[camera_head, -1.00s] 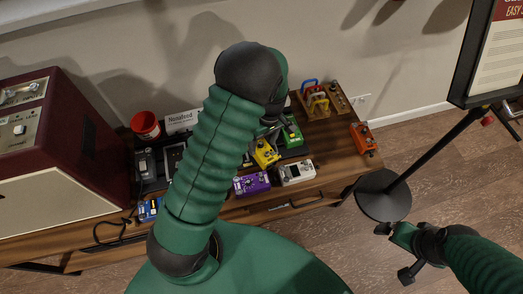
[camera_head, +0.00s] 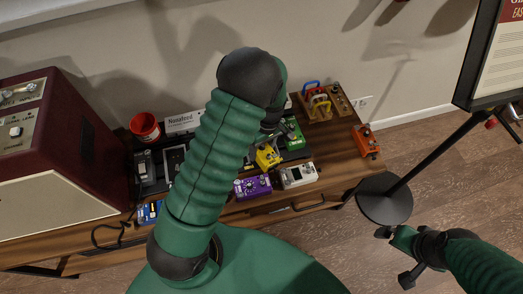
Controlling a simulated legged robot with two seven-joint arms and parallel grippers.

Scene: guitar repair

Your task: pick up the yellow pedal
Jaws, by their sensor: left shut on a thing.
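The yellow pedal (camera_head: 267,156) sits among other pedals near the middle of the wooden table (camera_head: 335,170). My left arm crosses the view, and its gripper (camera_head: 264,139) is at the pedal's upper edge, shut on the yellow pedal; the fingertips are mostly hidden behind the arm. I cannot tell whether the pedal is clear of the surface.
Close around are a green pedal (camera_head: 292,134), a purple pedal (camera_head: 253,186) and a white pedal (camera_head: 298,175). An orange pedal (camera_head: 366,141) is at the right edge. A red cup (camera_head: 145,127) and an amplifier (camera_head: 62,145) stand left. A stand base (camera_head: 384,199) is right.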

